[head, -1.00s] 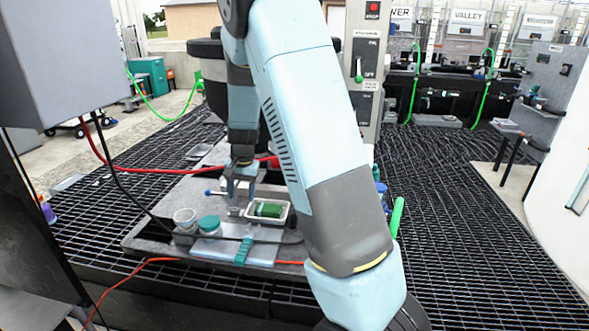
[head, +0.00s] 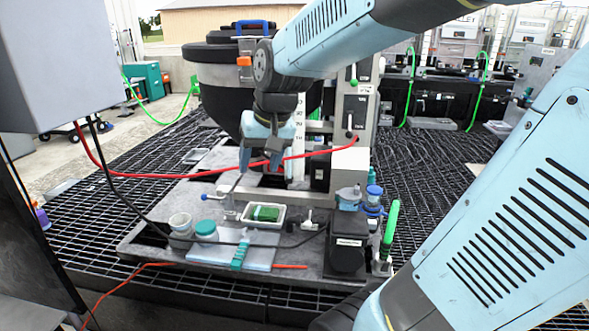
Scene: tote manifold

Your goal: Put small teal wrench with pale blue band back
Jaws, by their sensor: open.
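My gripper (head: 260,164) points down above the back of the grey work plate (head: 150,246), in front of the black tank. Its jaws are open, and a red hose passes at fingertip height. I see no clear small teal wrench with a pale blue band. A narrow teal item (head: 240,255) lies across a pale blue folded sheet (head: 262,247) at the plate's front; I cannot tell whether it is the wrench. A blue-ended handle (head: 206,196) shows left of and below the gripper, apart from it.
A white tray with a green item (head: 264,214), a pale jar (head: 180,223) and a teal-lidded jar (head: 206,230) stand on the plate. A black box (head: 348,248) and green handle (head: 390,225) are right. The red hose (head: 200,174) and a black cable cross the area.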

